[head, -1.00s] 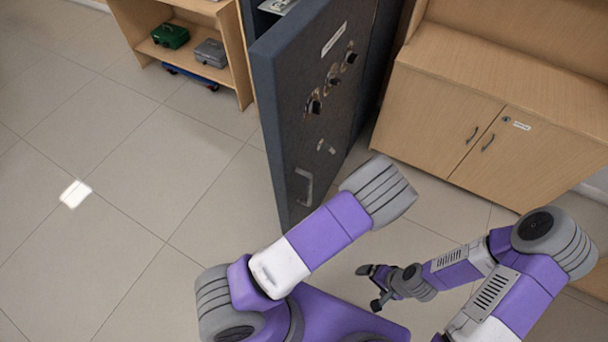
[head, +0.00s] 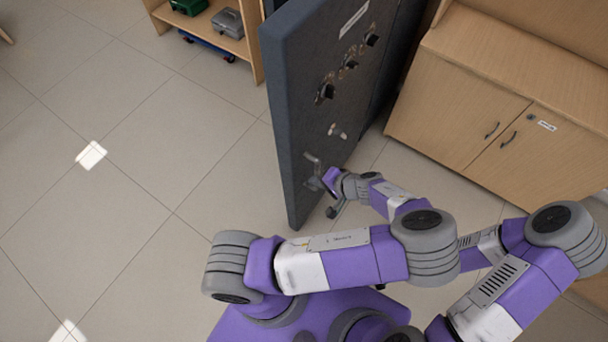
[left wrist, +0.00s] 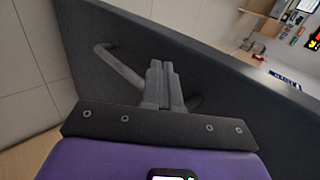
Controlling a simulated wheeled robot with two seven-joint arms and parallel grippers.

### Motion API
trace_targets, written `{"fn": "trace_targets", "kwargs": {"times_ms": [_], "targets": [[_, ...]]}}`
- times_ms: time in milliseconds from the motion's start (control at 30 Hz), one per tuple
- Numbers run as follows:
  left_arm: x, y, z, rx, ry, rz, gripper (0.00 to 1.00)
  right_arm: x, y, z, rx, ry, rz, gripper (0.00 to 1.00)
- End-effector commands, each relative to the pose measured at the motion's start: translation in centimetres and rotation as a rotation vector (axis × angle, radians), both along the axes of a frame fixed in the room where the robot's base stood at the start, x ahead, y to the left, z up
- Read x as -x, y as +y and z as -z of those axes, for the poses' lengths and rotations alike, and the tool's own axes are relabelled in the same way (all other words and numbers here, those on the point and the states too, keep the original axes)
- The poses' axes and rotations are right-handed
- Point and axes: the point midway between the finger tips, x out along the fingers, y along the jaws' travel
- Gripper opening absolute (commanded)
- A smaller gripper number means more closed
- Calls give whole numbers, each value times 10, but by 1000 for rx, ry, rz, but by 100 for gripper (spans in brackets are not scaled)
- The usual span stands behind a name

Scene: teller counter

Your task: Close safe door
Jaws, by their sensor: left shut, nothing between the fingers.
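The safe door (head: 300,120) is a thick dark blue-grey slab, standing open and jutting out toward me. Its face carries dials or knobs (head: 326,90), a white label and a metal pull handle (head: 311,172) low near the free edge. My left gripper (head: 320,186) is at the handle. In the left wrist view its fingers (left wrist: 160,85) are shut and empty, in front of the handle bar (left wrist: 120,67) and close to the door face (left wrist: 230,75). Whether they touch is unclear. My right gripper is hidden behind my left arm.
A wooden cabinet (head: 455,115) with two doors stands to the right of the safe door. An open wooden shelf (head: 238,45) with a green box (head: 188,6) and a grey box (head: 228,22) stands at the back left. The tiled floor left of the door is clear.

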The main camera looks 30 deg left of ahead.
Motion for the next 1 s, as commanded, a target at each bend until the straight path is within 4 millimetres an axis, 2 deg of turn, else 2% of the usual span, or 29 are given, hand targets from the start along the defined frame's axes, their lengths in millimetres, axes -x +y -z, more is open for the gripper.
{"fn": "trace_targets", "kwargs": {"times_ms": [67, 300, 833, 1000], "targets": [[0, 13, 13, -2, 3, -3, 0, 0, 0, 5, 0, 0, 0, 98], [-2, 43, 9, 0, 2, -1, 0, 0, 0, 8, 0, 0, 0, 98], [-3, 50, 8, 1, 1, 1, 0, 0, 0, 8, 0, 0, 0, 98], [-6, 59, 9, 0, 1, 11, 0, 0, 0, 9, 0, 0, 0, 98]]}}
